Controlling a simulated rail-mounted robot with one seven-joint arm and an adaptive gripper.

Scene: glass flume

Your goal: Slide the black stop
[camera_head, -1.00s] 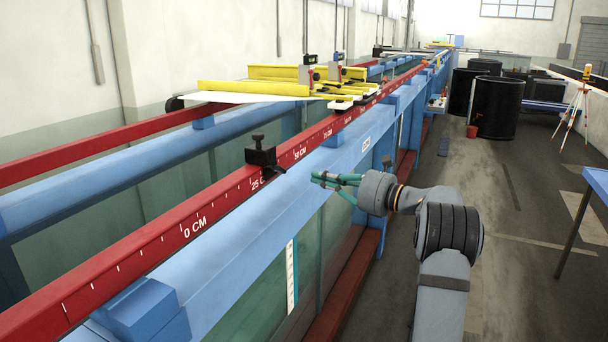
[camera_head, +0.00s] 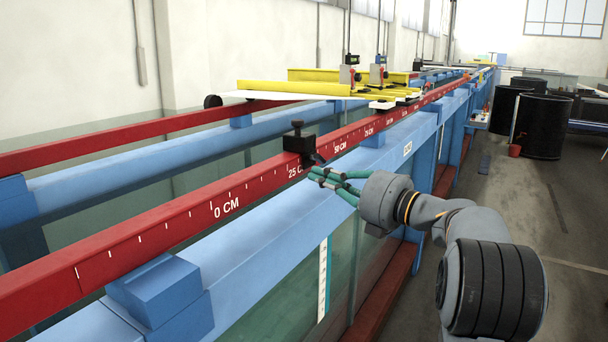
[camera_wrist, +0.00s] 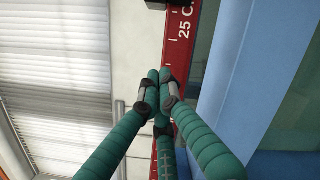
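The black stop (camera_head: 299,143) is a small block with a knob on top. It sits on the red rail (camera_head: 255,185) by the 25 CM mark. In the wrist view only a bit of the black stop (camera_wrist: 155,4) shows at the top edge. My gripper (camera_head: 316,178) is beside the rail, just right of and below the stop in the head view. In the wrist view the green fingers of my gripper (camera_wrist: 160,76) meet at their tips, with nothing between them. The tips look apart from the stop.
A blue beam (camera_head: 260,215) runs along the rail's near side, above the glass wall. A yellow carriage (camera_head: 300,88) with white plates stands farther along the rails. The rail is clear on the 0 CM side of the stop. Black barrels (camera_head: 543,127) stand on the floor at the right.

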